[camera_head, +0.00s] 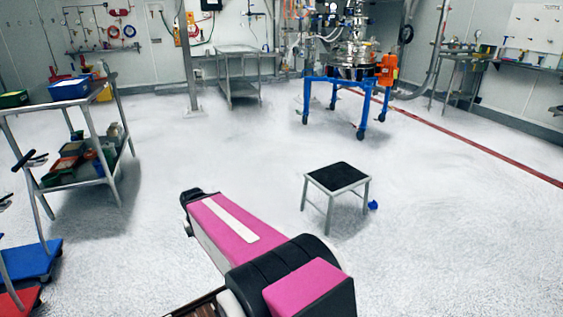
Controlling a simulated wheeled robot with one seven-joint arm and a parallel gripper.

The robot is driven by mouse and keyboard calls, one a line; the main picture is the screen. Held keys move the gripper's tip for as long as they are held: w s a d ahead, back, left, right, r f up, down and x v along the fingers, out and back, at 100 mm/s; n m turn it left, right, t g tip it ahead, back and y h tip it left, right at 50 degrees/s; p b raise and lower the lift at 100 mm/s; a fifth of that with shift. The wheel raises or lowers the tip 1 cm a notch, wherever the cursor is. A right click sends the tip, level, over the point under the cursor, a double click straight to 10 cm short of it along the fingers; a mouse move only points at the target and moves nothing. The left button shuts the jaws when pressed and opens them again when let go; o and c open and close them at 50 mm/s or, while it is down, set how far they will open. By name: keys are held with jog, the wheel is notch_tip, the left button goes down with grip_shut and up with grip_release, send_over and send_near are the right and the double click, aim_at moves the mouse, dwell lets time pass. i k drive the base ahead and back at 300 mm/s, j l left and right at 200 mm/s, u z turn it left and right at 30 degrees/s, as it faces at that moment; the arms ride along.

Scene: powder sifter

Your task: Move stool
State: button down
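The stool (337,177) is small, with a black top and four grey metal legs. It stands upright on the pale floor, right of the middle of the head view. My pink and black arm reaches in from the bottom, to the left of and nearer than the stool. The arm appears apart from the stool. My gripper cannot be made out in this view, so its fingers and anything in them are hidden.
A blue object (373,205) lies by the stool's right legs. A shelved cart (77,102) stands at left, with blue and red trolleys (30,262) below it. The sifter on its blue wheeled frame (341,82) stands behind. Floor around the stool is mostly clear.

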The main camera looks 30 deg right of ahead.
aim_at(336, 178)
jog(key=i+j, duration=0.25)
jog(key=i, duration=0.15)
jog(key=i+j+u, duration=0.1)
jog(key=i+j, duration=0.2)
jog(key=i, duration=0.15)
jog(key=i+j, duration=0.25)
jog(key=i, duration=0.15)
jog(key=i+z, duration=0.3)
jog(key=i, duration=0.6)
jog(key=i+j+z, duration=0.25)
jog(key=i, duration=0.65)
jog(key=i+z, duration=0.3)
jog(key=i, duration=0.4)
jog(key=i+j+z, duration=0.15)
jog(key=i+z, duration=0.2)
jog(key=i, duration=0.4)
jog(key=i+l+z, duration=0.1)
jog(key=z, duration=0.35)
jog(key=i+z, duration=0.25)
jog(key=z, duration=0.2)
jog(key=i+j+z, duration=0.1)
jog(key=z, duration=0.3)
jog(key=i+j+z, duration=0.1)
jog(key=i+z, duration=0.15)
jog(key=z, duration=0.2)
jog(key=i+l+z, duration=0.2)
jog(key=i, duration=0.15)
jog(key=i+z, duration=0.15)
jog(key=i, duration=0.2)
jog(key=u, duration=0.3)
